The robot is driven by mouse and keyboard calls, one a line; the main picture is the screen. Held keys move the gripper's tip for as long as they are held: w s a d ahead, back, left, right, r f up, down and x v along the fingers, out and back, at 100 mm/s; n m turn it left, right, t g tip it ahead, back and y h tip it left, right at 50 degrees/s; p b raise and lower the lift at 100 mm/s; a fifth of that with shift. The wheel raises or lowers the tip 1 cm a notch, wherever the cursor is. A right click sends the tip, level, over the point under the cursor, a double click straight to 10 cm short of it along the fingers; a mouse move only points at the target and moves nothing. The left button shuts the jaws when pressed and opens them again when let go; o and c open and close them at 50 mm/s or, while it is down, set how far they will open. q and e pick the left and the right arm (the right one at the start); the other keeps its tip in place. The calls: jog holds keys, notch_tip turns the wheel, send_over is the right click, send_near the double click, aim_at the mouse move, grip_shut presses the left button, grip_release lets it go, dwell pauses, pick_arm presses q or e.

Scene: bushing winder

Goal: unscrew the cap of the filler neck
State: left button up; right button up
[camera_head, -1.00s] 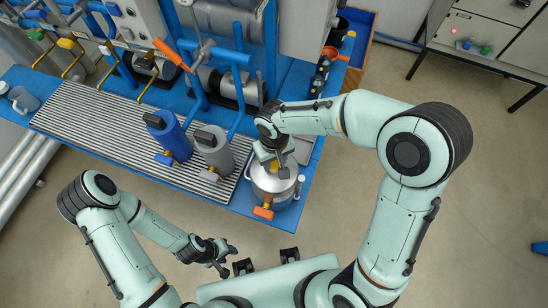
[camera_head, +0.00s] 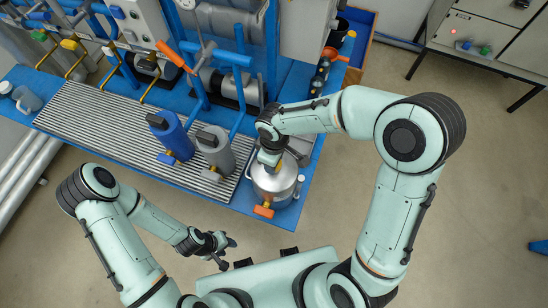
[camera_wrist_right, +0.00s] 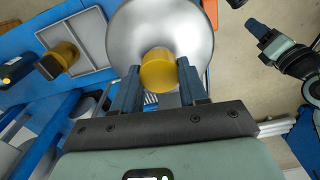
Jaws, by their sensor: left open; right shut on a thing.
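The silver metal vessel (camera_head: 283,188) stands at the front right of the blue bench, with an orange-handled valve (camera_head: 263,211) low on its front. In the right wrist view the vessel's rounded top (camera_wrist_right: 190,25) fills the upper middle. The yellow cap (camera_wrist_right: 158,70) sits there between the two dark fingers of my right gripper (camera_wrist_right: 158,80), which is shut on it. In the head view my right gripper (camera_head: 270,158) is over the vessel and hides most of the cap. My left gripper (camera_head: 222,251) is open and empty, in front of the bench over the floor.
A blue canister (camera_head: 170,135) and a grey canister (camera_head: 215,150) stand on the ribbed grate (camera_head: 100,130), left of the vessel. Pipes and machinery fill the bench's back. A grey tray (camera_wrist_right: 85,40) lies beside the vessel.

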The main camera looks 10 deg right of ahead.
jog(key=shift+n, duration=0.6)
pick_arm(q)
jog(key=shift+w+r, duration=0.25)
pick_arm(e)
jog(key=n+p, duration=0.1)
jog(key=n, duration=0.1)
jog(key=shift+r+n, duration=0.15)
jog(key=shift+n, duration=1.15)
pick_arm(q)
jog(key=shift+w+r, duration=0.95)
pick_arm(e)
jog(key=shift+f, duration=0.2)
jog(key=shift+s, duration=0.1)
